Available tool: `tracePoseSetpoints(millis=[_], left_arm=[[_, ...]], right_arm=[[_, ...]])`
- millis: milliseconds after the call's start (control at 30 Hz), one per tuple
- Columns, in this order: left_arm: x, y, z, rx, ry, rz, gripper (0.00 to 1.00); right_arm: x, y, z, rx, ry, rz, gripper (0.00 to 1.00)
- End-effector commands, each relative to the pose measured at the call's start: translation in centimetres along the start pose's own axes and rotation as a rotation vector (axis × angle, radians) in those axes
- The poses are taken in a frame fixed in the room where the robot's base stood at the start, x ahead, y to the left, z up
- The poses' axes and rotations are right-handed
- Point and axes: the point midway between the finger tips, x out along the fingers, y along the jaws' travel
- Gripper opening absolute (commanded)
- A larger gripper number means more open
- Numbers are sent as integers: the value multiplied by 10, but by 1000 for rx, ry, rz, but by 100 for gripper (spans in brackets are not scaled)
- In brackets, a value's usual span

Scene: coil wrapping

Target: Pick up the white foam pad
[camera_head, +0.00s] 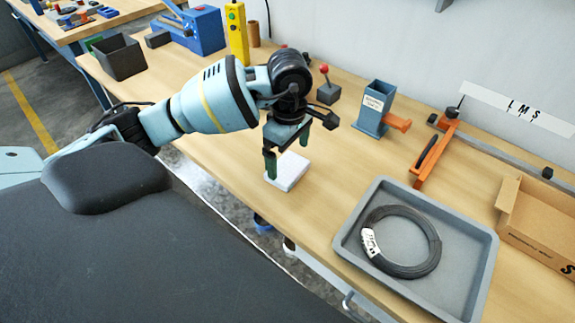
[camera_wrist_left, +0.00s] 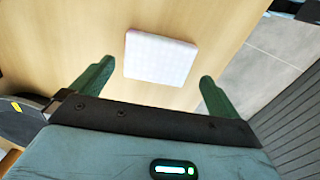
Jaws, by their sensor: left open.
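The white foam pad (camera_head: 287,171) lies flat on the wooden workbench near its front edge. My left gripper (camera_head: 287,163) is above the pad, pointing down, with its green fingers apart. In the left wrist view the pad (camera_wrist_left: 160,58) lies ahead of and between the two open fingertips of the left gripper (camera_wrist_left: 155,80), with nothing held. The fingers partly cover the pad in the head view. I cannot tell the exact height of the fingertips over the bench. My right gripper is not in view.
A grey tray (camera_head: 350,244) holding a dark wire coil (camera_head: 433,245) stands to the right on the workbench (camera_head: 335,190). Behind are a blue-grey dispenser (camera_head: 371,115), an orange tool (camera_head: 434,153) and a red-knobbed joystick (camera_head: 328,92). A cardboard box (camera_head: 540,225) stands far right.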

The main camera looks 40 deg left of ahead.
Motion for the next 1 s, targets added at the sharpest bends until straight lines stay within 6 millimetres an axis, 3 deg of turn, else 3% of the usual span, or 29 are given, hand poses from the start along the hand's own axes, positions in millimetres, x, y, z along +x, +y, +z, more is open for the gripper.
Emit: tracePoseSetpoints(millis=[300, 567, 800, 1000], left_arm=[[39, 1, -4, -1, 0, -2, 100], [42, 2, -4, -1, 1, 0, 100], [42, 2, -4, -1, 0, 0, 71], [42, 2, -4, -1, 0, 0, 69]], right_arm=[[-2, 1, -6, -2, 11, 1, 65], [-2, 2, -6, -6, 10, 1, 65], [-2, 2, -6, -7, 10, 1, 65], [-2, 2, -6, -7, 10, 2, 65]])
